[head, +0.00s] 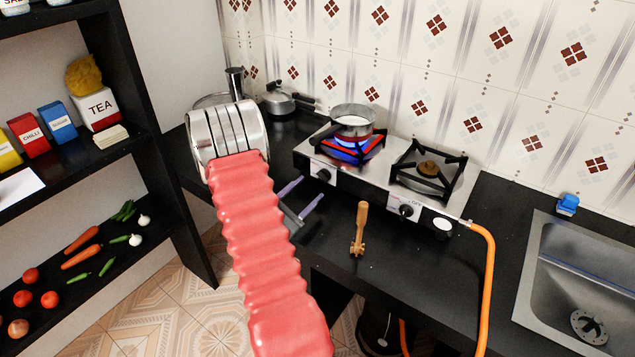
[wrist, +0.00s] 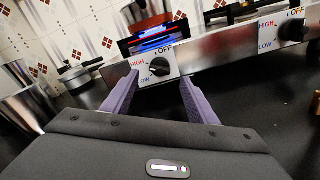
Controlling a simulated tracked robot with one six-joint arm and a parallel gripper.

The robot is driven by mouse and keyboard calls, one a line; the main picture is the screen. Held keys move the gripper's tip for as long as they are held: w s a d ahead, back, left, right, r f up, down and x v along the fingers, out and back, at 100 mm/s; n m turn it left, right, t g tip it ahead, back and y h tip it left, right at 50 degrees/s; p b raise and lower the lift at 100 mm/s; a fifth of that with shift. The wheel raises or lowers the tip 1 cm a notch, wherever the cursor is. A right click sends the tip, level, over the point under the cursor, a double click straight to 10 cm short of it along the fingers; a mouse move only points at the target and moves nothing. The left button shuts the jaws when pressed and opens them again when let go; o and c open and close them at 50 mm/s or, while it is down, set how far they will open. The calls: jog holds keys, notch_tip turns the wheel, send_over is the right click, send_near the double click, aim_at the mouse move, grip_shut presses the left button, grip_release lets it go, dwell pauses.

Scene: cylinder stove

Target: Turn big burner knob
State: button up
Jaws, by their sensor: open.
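The two-burner stove (head: 375,185) stands on the black counter. Its left black knob (head: 325,175) is below the lit burner, and its right black knob (head: 406,211) is below the unlit burner. I cannot tell which burner is called big. My gripper (head: 302,194) is open, with purple fingers pointing at the stove front, short of the left knob. In the wrist view, the left knob (wrist: 160,67) shows between the fingertips of my gripper (wrist: 159,79), beyond them and untouched. OFF, HIGH and LOW marks surround it. The right knob (wrist: 294,30) is at the upper right.
A pot (head: 352,120) sits over the blue flame (head: 352,150). An orange hose (head: 488,280) leaves the stove's right side. A sink (head: 585,280) is far right; a lidded pan (head: 280,99) is behind left.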

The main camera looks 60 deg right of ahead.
aim_at(320, 180)
jog(key=shift+s+d, duration=0.15)
jog(key=shift+d, duration=0.85)
jog(key=shift+s+d, duration=0.2)
jog(key=shift+d, duration=0.85)
jog(key=shift+s+d, duration=0.15)
jog(key=shift+d, duration=0.85)
jog(key=shift+c, duration=0.4)
jog(key=c, duration=1)
jog(key=shift+m, duration=0.4)
jog(key=o, duration=1.1)
jog(key=a, duration=0.4)
jog(key=w+a, duration=0.1)
jog(key=a, duration=0.4)
jog(key=w+a, duration=0.1)
jog(key=a, duration=0.3)
jog(key=shift+w+a, duration=0.1)
jog(key=shift+a, duration=0.25)
